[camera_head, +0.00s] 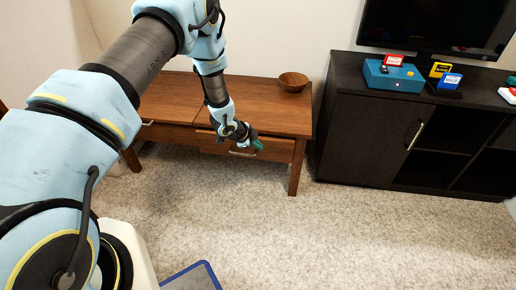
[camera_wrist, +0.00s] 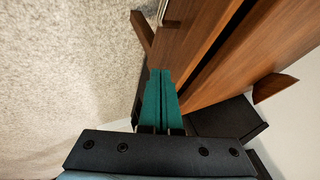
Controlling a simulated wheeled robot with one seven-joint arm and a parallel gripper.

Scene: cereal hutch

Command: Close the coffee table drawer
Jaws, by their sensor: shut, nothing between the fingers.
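The brown wooden coffee table (camera_head: 160,100) stands against the back wall. Its right drawer (camera_head: 275,150) has a metal handle (camera_head: 242,153) and appears to stand slightly out from the table. In the wrist view a dark gap runs between the drawer front (camera_wrist: 190,45) and the table body. My gripper (camera_head: 259,145) is in front of the drawer, right of the handle's middle. In the wrist view its teal fingers (camera_wrist: 160,90) are together and empty, close to the drawer's end. I cannot tell whether they touch it. My arm hides part of the table top and drawer.
A wooden bowl (camera_head: 293,82) sits on the table's back right. A dark TV cabinet (camera_head: 360,135) stands to the right, bearing a teal box (camera_head: 393,78) and small colored items. The light carpet (camera_head: 330,235) in front is clear. A blue-edged grey object (camera_head: 195,277) lies at the bottom.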

